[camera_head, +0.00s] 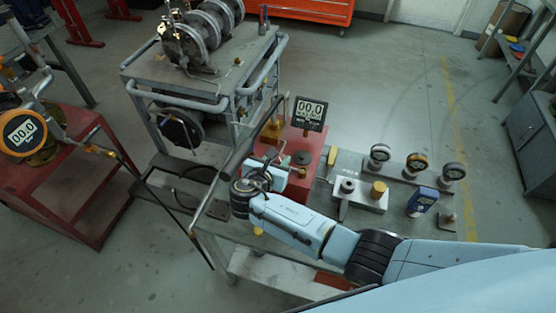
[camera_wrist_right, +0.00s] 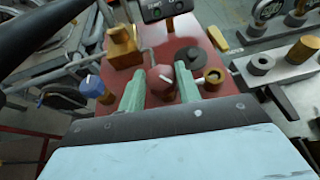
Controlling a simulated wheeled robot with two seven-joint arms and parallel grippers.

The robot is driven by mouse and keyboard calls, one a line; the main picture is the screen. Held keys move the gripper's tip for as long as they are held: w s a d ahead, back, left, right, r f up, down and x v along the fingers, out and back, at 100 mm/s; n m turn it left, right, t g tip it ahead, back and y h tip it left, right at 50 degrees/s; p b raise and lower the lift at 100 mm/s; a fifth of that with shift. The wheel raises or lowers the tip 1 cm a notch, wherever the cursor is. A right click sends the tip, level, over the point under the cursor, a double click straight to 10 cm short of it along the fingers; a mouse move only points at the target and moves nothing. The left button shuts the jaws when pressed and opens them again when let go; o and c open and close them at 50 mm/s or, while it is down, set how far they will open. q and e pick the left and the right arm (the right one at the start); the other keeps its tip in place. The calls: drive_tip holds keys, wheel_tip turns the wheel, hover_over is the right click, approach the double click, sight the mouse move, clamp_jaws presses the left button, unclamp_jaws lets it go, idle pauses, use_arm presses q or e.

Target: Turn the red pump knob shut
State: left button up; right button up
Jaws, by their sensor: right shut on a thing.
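The red knob (camera_wrist_right: 160,78) sits on a red pump block (camera_wrist_right: 212,62) in the right wrist view. It is round, with a pale mark on top. My right gripper (camera_wrist_right: 161,86) has its green fingers on either side of the knob and is shut on it. In the head view my right gripper (camera_head: 280,172) is at the front of the red pump block (camera_head: 314,148), and I cannot make out the knob there. A digital gauge reading 00.0 (camera_head: 310,113) stands over the block. My left gripper is not in view.
A blue knob (camera_wrist_right: 91,84) is left of the red one, and a dark round cap (camera_wrist_right: 190,57) and brass fitting (camera_wrist_right: 214,78) are right of it. A dark bar (camera_head: 240,150) crosses close to my right wrist. Several gauges (camera_head: 417,162) stand on the bench at right.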

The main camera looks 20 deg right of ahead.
idle(0.4)
drive_tip(key=o, duration=1)
drive_tip(key=shift+c, duration=0.2)
drive_tip(key=v, duration=1.3)
drive_tip(key=shift+a+p, duration=0.35)
drive_tip(key=shift+p, duration=0.1)
drive_tip(key=shift+r, duration=0.15)
